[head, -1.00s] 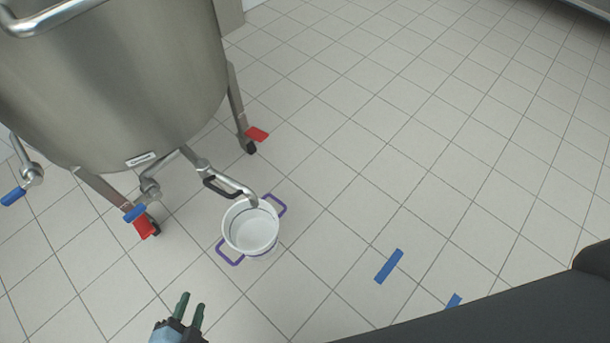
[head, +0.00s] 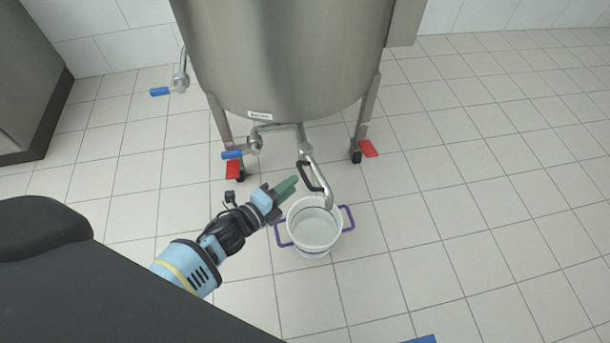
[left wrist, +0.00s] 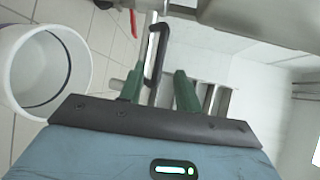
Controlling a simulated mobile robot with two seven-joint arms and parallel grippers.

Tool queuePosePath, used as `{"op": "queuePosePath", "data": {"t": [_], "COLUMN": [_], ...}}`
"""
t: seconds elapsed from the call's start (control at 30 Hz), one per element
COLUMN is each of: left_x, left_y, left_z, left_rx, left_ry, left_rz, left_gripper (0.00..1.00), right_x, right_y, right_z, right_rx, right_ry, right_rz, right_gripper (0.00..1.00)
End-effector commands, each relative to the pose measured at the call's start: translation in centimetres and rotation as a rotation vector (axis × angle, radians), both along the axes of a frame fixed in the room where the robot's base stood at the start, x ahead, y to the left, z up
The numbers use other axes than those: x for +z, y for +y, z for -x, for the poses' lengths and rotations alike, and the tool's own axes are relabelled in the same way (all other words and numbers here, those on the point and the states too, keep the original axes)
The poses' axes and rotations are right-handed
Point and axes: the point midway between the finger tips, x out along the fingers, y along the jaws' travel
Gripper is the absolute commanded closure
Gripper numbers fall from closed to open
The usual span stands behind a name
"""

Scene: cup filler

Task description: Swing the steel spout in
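The steel spout (head: 318,174) runs from under the tank, and its curved end hangs above the rim of a white bucket (head: 313,249). A black loop handle (head: 310,178) is fixed to the spout. My left gripper (head: 288,187) has green fingers and is just left of the handle in the head view. In the left wrist view the fingers of the left gripper (left wrist: 158,90) are spread, and the black handle (left wrist: 156,50) shows ahead, between the finger lines. I cannot tell whether they touch it. My right gripper is not in view.
The steel tank (head: 290,60) stands on legs with red-pedalled casters (head: 368,148). Blue-handled valves (head: 232,155) stick out at its left. The bucket has purple side handles (head: 347,218). Tiled floor to the right is clear.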

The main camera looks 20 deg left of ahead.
Motion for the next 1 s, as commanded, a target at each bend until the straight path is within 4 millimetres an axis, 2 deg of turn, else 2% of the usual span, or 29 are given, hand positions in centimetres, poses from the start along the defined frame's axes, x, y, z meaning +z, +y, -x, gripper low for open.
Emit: {"op": "queuePosePath", "data": {"t": [0.2, 0.37, 0.77, 1.0], "left_x": [-0.9, -1.1, -1.1, -1.2], "left_y": [-1.2, -1.8, -2.1, -2.0], "left_z": [-3.2, -4.9, -5.6, -5.6], "left_rx": [0.000, 0.001, 0.001, 0.001], "left_ry": [0.001, 0.001, 0.002, 0.002], "left_rz": [0.000, 0.001, 0.001, 0.001], "left_gripper": [0.66, 0.66, 0.66, 0.95], "right_x": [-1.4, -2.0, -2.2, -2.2], "right_y": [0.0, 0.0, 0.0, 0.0], "right_z": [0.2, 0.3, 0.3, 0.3], "right_rx": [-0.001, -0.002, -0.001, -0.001], "right_ry": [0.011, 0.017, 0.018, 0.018], "right_rz": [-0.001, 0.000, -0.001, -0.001], "right_gripper": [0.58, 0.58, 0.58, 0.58]}}
